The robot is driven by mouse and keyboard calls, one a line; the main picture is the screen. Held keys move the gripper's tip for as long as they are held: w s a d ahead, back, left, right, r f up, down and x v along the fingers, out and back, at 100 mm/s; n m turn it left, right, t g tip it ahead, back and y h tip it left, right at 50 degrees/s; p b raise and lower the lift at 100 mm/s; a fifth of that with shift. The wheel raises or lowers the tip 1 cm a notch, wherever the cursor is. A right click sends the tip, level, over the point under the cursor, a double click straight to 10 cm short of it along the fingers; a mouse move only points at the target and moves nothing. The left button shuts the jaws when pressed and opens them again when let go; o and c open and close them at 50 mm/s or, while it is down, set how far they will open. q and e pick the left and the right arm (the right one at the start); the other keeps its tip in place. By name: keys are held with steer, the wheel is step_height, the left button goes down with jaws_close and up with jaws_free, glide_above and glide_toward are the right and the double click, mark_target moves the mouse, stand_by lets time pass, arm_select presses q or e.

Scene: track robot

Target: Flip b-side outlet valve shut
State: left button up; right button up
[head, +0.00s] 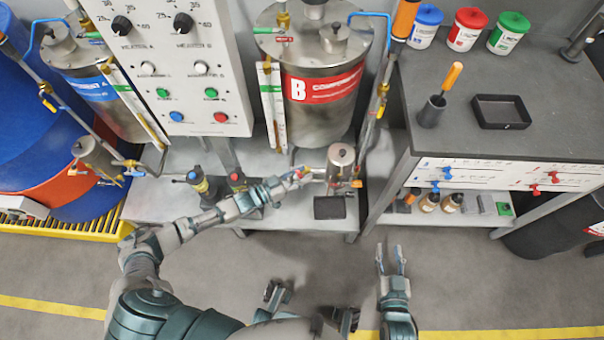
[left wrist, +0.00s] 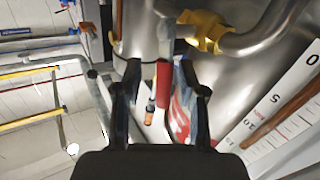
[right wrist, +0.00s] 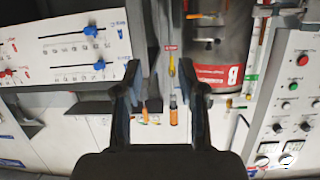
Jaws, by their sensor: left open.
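The steel tank B (head: 322,100) with a red label stands on the low grey bench. My left gripper (head: 304,176) reaches in under the tank, just left of that cylinder. In the left wrist view its fingers (left wrist: 163,98) are open, with a red lever-like piece (left wrist: 164,80) between them. I cannot tell whether they touch it. A brass valve fitting (left wrist: 206,30) on a metal pipe is just beyond. My right gripper (head: 391,262) is open and empty over the floor, away from the bench.
The control panel (head: 175,60) stands left of tank B. The dark workbench (head: 420,80) on the right holds coloured tubs, a black tray (head: 500,111) and an orange-handled brush. A dark pad (head: 329,207) lies at the low bench's front. The floor in front is clear.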

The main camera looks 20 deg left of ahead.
arm_select(q)
steer(key=shift+a+f, duration=0.1)
steer(key=shift+a, duration=0.3)
steer(key=shift+c, duration=1.4)
steer(key=shift+a, duration=0.4)
jaws_close()
steer(key=shift+d+r, duration=0.2)
steer(key=shift+d, duration=0.4)
steer(key=p, duration=0.1)
steer(key=g+p, duration=0.1)
steer(key=shift+w+d+r+m+y+p, duration=0.2)
steer(key=shift+r+m+y+p, duration=0.1)
steer(key=shift+y+p, duration=0.1)
steer(key=shift+d+f+m+g+y+p, duration=0.3)
steer(key=shift+m+y+p, duration=0.15)
steer(key=shift+p, duration=0.6)
arm_select(e)
steer(key=s+d+f+g+h, duration=0.1)
steer(key=s+d+f+g, duration=0.1)
steer(key=s, duration=0.4)
steer(key=s+d+f+g+h, duration=0.1)
steer(key=s+d+f+g, duration=0.1)
steer(key=s+f+g, duration=0.3)
steer(key=s+g, duration=0.1)
steer(key=g, duration=0.1)
steer(key=shift+s+d+f+g+h, duration=0.2)
steer(key=shift+s+f+g+h, duration=0.1)
steer(key=shift+h, duration=0.1)
arm_select(q)
steer(key=shift+a, duration=0.1)
